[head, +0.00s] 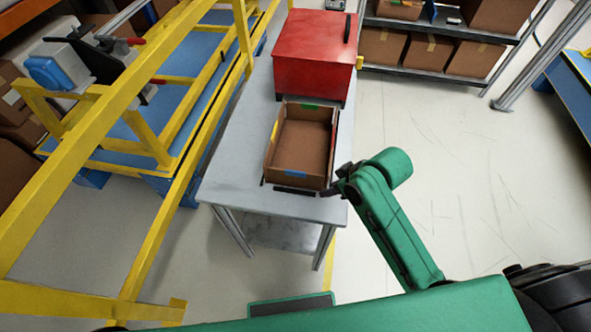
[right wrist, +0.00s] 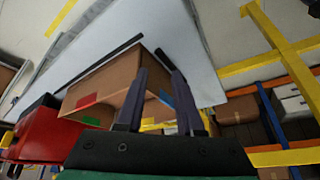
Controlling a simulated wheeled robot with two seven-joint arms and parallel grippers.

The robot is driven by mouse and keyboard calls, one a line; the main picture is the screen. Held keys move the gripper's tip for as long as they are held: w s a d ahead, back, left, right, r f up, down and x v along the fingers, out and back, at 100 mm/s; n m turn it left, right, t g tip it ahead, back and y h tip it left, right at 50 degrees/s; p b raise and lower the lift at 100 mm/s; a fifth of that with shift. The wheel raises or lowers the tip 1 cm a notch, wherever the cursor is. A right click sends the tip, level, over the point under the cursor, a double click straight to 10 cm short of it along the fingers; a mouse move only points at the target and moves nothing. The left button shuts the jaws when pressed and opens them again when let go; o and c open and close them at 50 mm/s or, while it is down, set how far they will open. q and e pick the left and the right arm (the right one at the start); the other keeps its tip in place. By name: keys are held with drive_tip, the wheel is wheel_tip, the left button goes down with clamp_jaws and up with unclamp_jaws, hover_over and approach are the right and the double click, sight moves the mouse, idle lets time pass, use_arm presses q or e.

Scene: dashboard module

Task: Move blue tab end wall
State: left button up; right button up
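The open brown box (head: 272,152) sits on the grey table. Its near end wall carries the blue tab (head: 296,174); a green tab (head: 310,107) is on the far end, with a yellow tab on the left wall and a red one on the right. My right gripper (head: 335,188) is at the box's near right corner. In the right wrist view its two fingers (right wrist: 160,73) stand apart, with the blue tab (right wrist: 166,98) showing between them. I cannot tell whether they touch the wall. My left gripper is out of view.
A red case (head: 312,60) stands behind the box on the table (head: 232,150). A dark strip (head: 297,190) lies before the box. Yellow frame rails (head: 165,240) run along the left. Shelves with cartons (head: 425,50) stand at the back. Floor at right is clear.

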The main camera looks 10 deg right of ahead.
sight(296, 173)
drive_tip(key=w+a+r+n+g, duration=0.3)
drive_tip(key=w+r+n, duration=0.3)
drive_tip(key=r+n, duration=0.25)
drive_tip(key=shift+m+y, duration=0.35)
drive_tip(key=shift+y, duration=0.05)
drive_tip(key=p+x, duration=0.1)
drive_tip(key=x, duration=0.5)
drive_tip(key=p+x, duration=0.1)
drive_tip(key=x, duration=0.6)
drive_tip(key=shift+w+a+f, duration=0.1)
drive_tip(key=shift+w+a, duration=0.15)
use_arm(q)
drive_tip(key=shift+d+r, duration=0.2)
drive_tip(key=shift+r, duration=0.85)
use_arm(e)
clamp_jaws()
